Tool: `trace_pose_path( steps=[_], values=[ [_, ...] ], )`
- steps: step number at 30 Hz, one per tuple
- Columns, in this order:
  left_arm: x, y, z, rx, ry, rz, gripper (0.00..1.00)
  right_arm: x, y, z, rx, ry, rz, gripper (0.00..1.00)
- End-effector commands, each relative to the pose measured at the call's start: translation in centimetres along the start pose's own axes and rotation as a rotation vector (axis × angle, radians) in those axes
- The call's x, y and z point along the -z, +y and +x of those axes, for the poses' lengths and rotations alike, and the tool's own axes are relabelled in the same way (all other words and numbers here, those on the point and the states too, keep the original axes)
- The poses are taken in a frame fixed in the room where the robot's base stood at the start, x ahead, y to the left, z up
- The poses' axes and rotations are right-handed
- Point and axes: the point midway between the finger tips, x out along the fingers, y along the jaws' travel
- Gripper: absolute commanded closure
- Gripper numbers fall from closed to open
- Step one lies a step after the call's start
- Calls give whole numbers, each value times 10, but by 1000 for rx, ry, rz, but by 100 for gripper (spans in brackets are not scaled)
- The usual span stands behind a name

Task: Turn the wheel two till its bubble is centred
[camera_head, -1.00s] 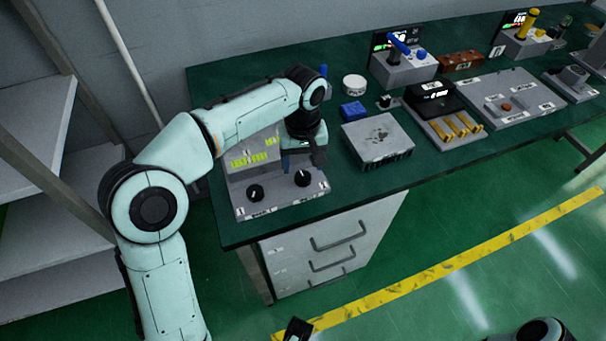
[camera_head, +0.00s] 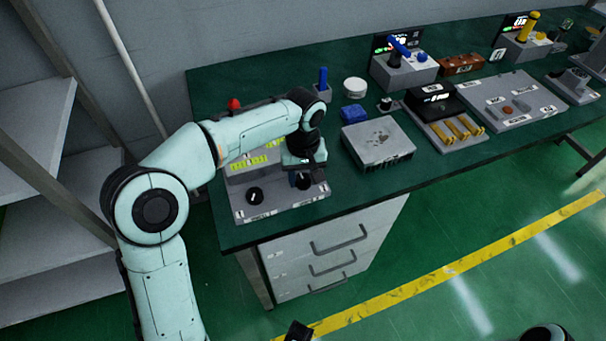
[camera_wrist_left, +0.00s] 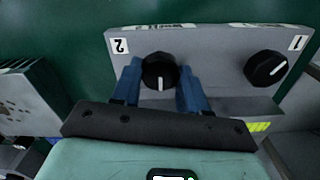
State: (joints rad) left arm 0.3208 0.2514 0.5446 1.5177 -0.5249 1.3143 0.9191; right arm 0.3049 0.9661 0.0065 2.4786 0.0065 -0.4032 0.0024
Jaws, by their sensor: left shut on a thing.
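The grey panel (camera_head: 282,205) stands at the table's left end. Wheel two (camera_wrist_left: 161,72), a black knob with a white mark beside label 2, is between the blue fingers of my left gripper (camera_wrist_left: 160,85). The gripper (camera_head: 303,181) is shut on it; its mark points down in the wrist view. Wheel one (camera_wrist_left: 265,68) is free beside it and also shows in the head view (camera_head: 255,196). Yellow-green bubble levels (camera_head: 247,163) sit on the panel's raised back. My arm partly covers them, and the bubbles are too small to read. A dark tip at the bottom edge may be my right gripper (camera_head: 299,332).
A grey box (camera_head: 378,140) and a blue block (camera_head: 353,112) stand right of the panel. A blue upright handle (camera_head: 323,84) and a white round tin (camera_head: 355,86) are behind. Drawers (camera_head: 330,250) are below the table; shelves (camera_head: 40,120) are at left.

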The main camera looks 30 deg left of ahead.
Motion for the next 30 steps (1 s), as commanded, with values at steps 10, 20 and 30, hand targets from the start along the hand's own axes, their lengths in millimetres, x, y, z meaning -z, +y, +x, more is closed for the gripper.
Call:
trace_pose_path(
  steps=[10,20,30],
  values=[
    [0,0,-2,0,-1,106,87,-4,-1,-7,-2,-11,1,57],
    [0,1,-4,0,1,384,87,-10,-5,-22,-6,-30,2,57],
    [0,1,-4,0,2,707,87,-8,-12,-42,-4,-22,0,57]
  ],
)
